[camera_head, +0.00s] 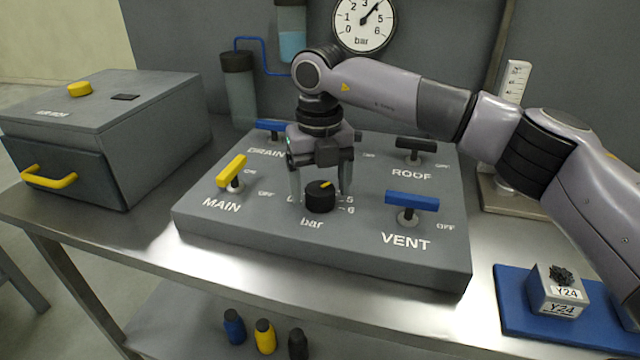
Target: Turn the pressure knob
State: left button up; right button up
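The black pressure knob (320,199) with a yellow pointer mark sits at the front middle of the grey control panel (340,243), above the label "bar". The pointer is aimed up and to the right. My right gripper (320,190) hangs over the knob, pointing down. Its two fingers are apart, one on each side of the knob; I cannot tell whether they touch it. The pressure gauge (364,22) at the back has its needle between 3 and 5. My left gripper is not in view.
Around the knob stand the yellow MAIN handle (231,170), the blue VENT handle (411,202), the blue DRAIN handle (271,125) and the black ROOF handle (416,145). A grey box (110,110) is at left. A blue mat (520,312) bears a small Y24 block (559,292).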

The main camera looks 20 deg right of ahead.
aim_at(320, 189)
jog(key=shift+r, duration=3.55)
jog(key=shift+s, duration=0.15)
